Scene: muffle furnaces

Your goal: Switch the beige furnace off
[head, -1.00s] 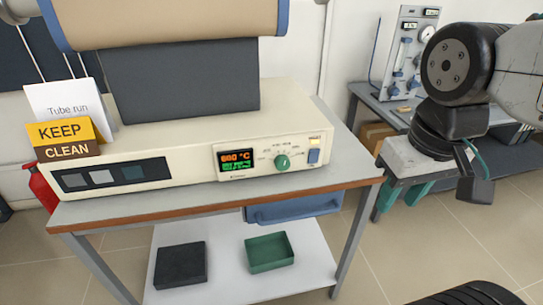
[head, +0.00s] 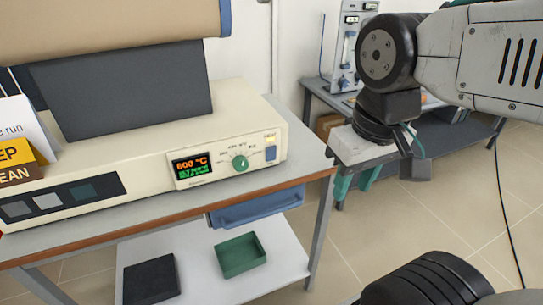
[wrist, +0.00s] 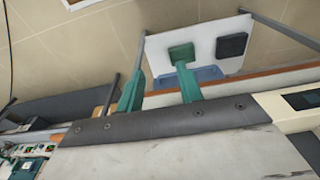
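The beige furnace (head: 120,165) sits on the bench at left in the head view, its right front corner also in the wrist view (wrist: 275,105). Its panel has a lit display (head: 192,166) reading about 600 °C with green text below, a green knob (head: 240,162) and, at the right end, a blue switch (head: 270,153) under a small yellowish label. The switch's position is too small to tell. My gripper (head: 356,182) points down, right of the furnace and clear of it. Its green fingers are apart with nothing between them, as the wrist view (wrist: 158,90) also shows.
The bench (head: 300,179) has a brown front edge. A blue drawer (head: 255,208) hangs under it. The lower shelf holds a green tray (head: 240,255) and a dark block (head: 150,280). A yellow-brown sign (head: 20,160) stands on the furnace. Another table (head: 450,135) stands behind my arm.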

